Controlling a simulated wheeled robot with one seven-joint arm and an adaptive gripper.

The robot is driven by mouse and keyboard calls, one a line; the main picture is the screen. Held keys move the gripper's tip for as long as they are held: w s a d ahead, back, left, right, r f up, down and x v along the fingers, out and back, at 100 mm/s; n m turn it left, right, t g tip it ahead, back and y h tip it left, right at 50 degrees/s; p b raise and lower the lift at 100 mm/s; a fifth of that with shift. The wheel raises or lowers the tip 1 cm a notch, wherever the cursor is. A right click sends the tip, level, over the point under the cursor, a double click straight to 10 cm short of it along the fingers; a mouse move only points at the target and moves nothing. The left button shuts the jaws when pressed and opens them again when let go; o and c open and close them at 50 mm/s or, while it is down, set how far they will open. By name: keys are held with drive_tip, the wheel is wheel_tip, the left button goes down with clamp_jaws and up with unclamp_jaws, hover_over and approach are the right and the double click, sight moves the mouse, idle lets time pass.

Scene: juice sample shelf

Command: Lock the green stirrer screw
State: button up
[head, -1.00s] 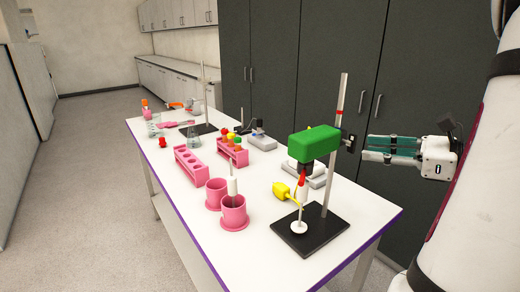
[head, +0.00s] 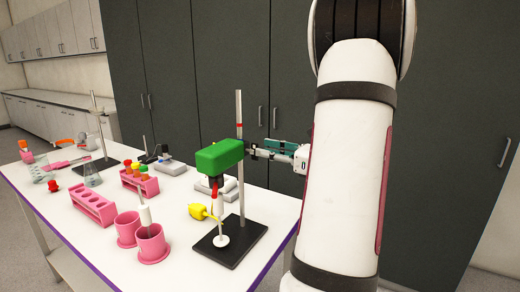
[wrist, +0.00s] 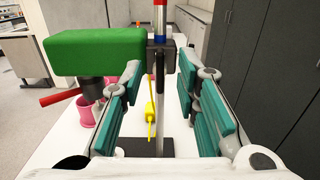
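The green stirrer (head: 219,156) is mounted on an upright metal rod (head: 240,120) above a black base (head: 230,242). In the wrist view, the stirrer's green body (wrist: 95,51) is at the left. A black clamp (wrist: 160,58) joins it to the rod, but I cannot clearly make out the locking screw. My gripper (head: 258,152) reaches in from the right at clamp height. In the wrist view, my gripper (wrist: 160,78) is open and empty, with teal-padded fingers apart on either side of the rod and clamp in the picture. Contact cannot be told.
Pink cups (head: 152,244) and a pink test tube rack (head: 93,207) stand left of the stand. A yellow object (head: 199,211) lies beside the rod. Dark cabinets (head: 210,70) stand behind the table (head: 115,270).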

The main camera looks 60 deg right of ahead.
sight(253, 152)
drive_tip(key=w, duration=0.3)
drive_tip(key=shift+a, duration=0.1)
clamp_jaws()
